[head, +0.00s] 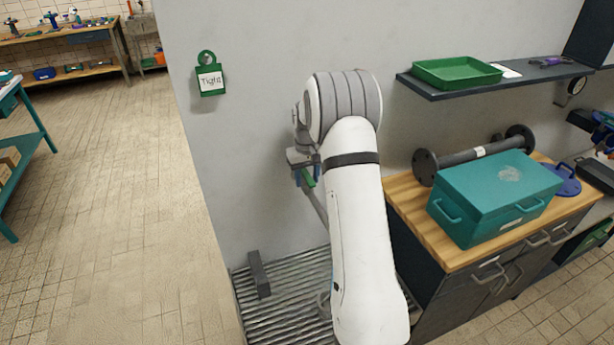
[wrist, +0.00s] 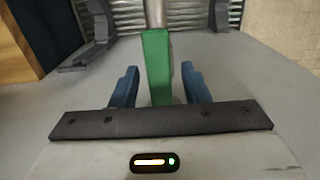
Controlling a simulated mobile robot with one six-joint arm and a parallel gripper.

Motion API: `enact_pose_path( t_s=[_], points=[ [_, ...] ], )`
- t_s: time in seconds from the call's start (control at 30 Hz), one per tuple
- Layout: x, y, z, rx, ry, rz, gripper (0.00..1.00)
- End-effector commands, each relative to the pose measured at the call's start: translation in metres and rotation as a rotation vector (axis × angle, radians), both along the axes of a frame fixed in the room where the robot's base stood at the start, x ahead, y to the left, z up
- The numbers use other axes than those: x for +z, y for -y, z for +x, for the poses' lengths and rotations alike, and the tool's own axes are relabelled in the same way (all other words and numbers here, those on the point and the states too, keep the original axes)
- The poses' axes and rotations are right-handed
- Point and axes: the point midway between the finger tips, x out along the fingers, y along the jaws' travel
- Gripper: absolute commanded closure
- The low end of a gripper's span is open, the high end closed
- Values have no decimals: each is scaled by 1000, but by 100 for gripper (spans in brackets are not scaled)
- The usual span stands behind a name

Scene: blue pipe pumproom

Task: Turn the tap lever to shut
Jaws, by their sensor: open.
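The green tap lever (wrist: 156,62) shows in the wrist view, running lengthwise between the two blue fingers of my gripper (wrist: 160,72). The fingers are open, with a visible gap on both sides of the lever. A pale pipe (wrist: 156,12) shows beyond the lever's far end. In the head view my gripper (head: 304,178) is by the grey wall, left of my white arm, and a small part of the green lever (head: 308,178) shows at it. My arm and wrist hide most of the tap there.
A wooden-topped cabinet (head: 432,228) stands right of my arm, with a teal toolbox (head: 497,193) and a dark flanged pipe (head: 475,155) on it. A shelf (head: 440,92) with a green tray (head: 457,72) is above. A green tag (head: 209,82) hangs on the wall. Floor at left is clear.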

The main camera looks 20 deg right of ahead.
Motion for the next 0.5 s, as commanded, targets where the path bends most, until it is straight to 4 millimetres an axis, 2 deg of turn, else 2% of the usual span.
enact_pose_path(
  t_s=[0.1,0.5],
  points=[
    [0,0,0,0,0,0,59],
    [0,1,0,-1,0,0,92]
  ],
)
